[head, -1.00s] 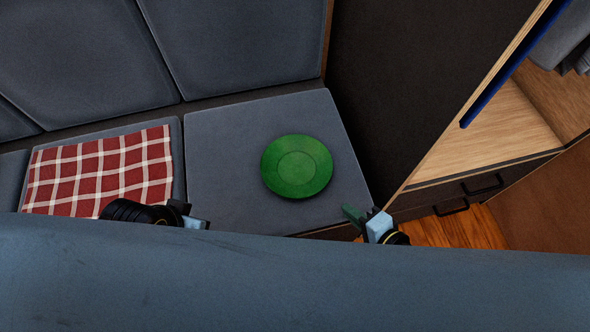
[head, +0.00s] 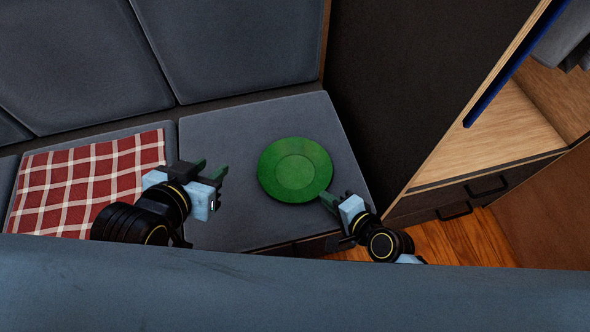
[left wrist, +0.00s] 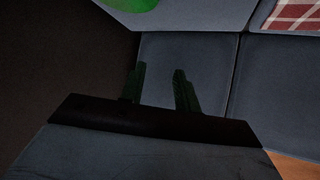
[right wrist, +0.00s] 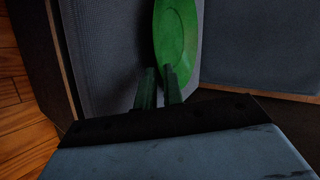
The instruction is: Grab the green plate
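The green plate (head: 295,165) lies on the grey seat cushion in the head view. My right gripper (head: 330,203) is at the plate's lower right rim. In the right wrist view the plate (right wrist: 177,35) comes down to its fingers (right wrist: 160,72), which stand close together on either side of the rim, and the gripper looks shut on it. My left gripper (head: 210,172) is open and empty above the cushion, left of the plate. In the left wrist view its fingers (left wrist: 159,75) are apart, and a part of the plate (left wrist: 135,4) shows at the top.
A red and white checked cloth (head: 85,185) lies on the seat at the left. Grey back cushions (head: 235,50) stand behind the seat. A dark panel (head: 410,80) rises to the right, with a wooden cabinet (head: 490,150) beyond it. The cushion around the plate is clear.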

